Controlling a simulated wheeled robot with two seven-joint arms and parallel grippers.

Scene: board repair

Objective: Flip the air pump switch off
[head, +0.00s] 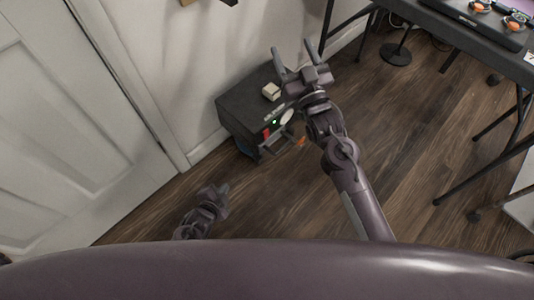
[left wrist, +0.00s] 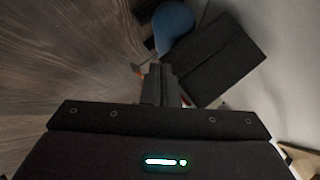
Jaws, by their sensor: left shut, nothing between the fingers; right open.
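The air pump appears to be the dark box (head: 240,108) on the floor against the wall. Its front has a red switch (head: 267,133), a small green light (head: 275,122) and a pale round dial (head: 287,116). I cannot tell the switch's position. My left gripper (head: 215,190) is shut and empty, low and apart from the box, to its lower left in the head view. Its closed fingers (left wrist: 160,84) point toward a dark box (left wrist: 222,58) in the left wrist view. My right gripper (head: 293,50) is open and empty above the box's right side, partly covering it.
A small beige block (head: 271,91) lies on the box. A white door (head: 70,125) is at left. A black table (head: 460,38) with thin legs stands at right. A round black base (head: 395,54) stands on the floor. A blue rounded thing (left wrist: 174,25) is unclear.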

